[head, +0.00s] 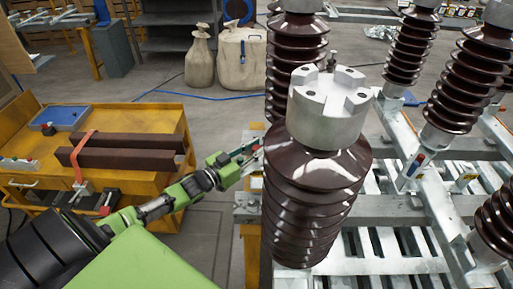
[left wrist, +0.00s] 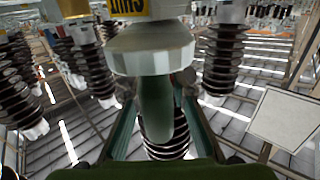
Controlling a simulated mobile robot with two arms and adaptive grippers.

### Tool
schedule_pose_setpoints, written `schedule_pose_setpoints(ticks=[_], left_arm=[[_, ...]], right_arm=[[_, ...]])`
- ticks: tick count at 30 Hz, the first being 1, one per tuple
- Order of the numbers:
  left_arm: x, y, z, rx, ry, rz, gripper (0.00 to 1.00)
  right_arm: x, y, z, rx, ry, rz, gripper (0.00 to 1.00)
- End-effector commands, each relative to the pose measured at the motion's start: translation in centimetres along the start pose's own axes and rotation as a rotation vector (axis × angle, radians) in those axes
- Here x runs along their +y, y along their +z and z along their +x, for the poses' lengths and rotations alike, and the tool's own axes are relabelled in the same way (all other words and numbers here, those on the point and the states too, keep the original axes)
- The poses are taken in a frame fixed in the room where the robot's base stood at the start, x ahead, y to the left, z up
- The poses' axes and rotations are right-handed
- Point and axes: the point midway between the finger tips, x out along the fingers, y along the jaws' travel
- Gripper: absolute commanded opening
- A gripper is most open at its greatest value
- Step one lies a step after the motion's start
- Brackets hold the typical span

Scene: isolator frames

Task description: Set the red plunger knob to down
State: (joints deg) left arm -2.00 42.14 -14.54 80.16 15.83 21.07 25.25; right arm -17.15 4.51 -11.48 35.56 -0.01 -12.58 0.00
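A small red-tipped part with a blue side (head: 418,163) is on the grey metal frame, right of the big brown insulator; I cannot tell if it is the red plunger knob. My left gripper (head: 250,156) is at the frame's left edge, beside the big insulator. Its fingers look apart. In the left wrist view the two teal fingers (left wrist: 157,100) stand on either side of a grey-green stem (left wrist: 157,108) under a pale round head (left wrist: 151,50). My right gripper is out of view.
The big brown ribbed insulator (head: 315,190) with a grey cap stands close right of my left gripper. More insulators (head: 467,75) stand on the metal frame (head: 385,245). A yellow cart (head: 150,185) with brown bars is at left.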

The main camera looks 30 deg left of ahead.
Motion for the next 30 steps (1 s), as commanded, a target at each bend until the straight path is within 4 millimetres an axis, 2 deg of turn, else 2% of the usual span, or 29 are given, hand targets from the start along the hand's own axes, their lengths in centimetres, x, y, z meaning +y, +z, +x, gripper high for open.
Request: schedule_pose_setpoints(ticks=[5,12,20,21,22,23,30], left_arm=[[0.0,0.3,0.0,0.0,0.0,0.0,0.0],[0.0,2.6,0.0,-0.001,0.0,0.0,0.0],[0.0,2.6,-0.1,-0.005,0.0,0.0,0.0],[0.0,2.7,-0.1,-0.007,0.0,0.0,0.3],[0.0,2.7,-0.1,-0.007,0.0,0.0,0.38],[0.0,2.7,-0.1,-0.007,0.0,0.0,0.4],[0.0,2.4,0.0,-0.002,0.0,0.0,0.4]], right_arm=[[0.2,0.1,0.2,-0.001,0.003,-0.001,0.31],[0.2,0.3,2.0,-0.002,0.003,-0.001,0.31],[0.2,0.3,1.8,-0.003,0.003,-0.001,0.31],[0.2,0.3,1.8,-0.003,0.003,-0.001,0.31],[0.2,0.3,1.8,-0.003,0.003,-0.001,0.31],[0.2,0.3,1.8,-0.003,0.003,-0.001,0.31],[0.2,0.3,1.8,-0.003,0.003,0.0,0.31]])
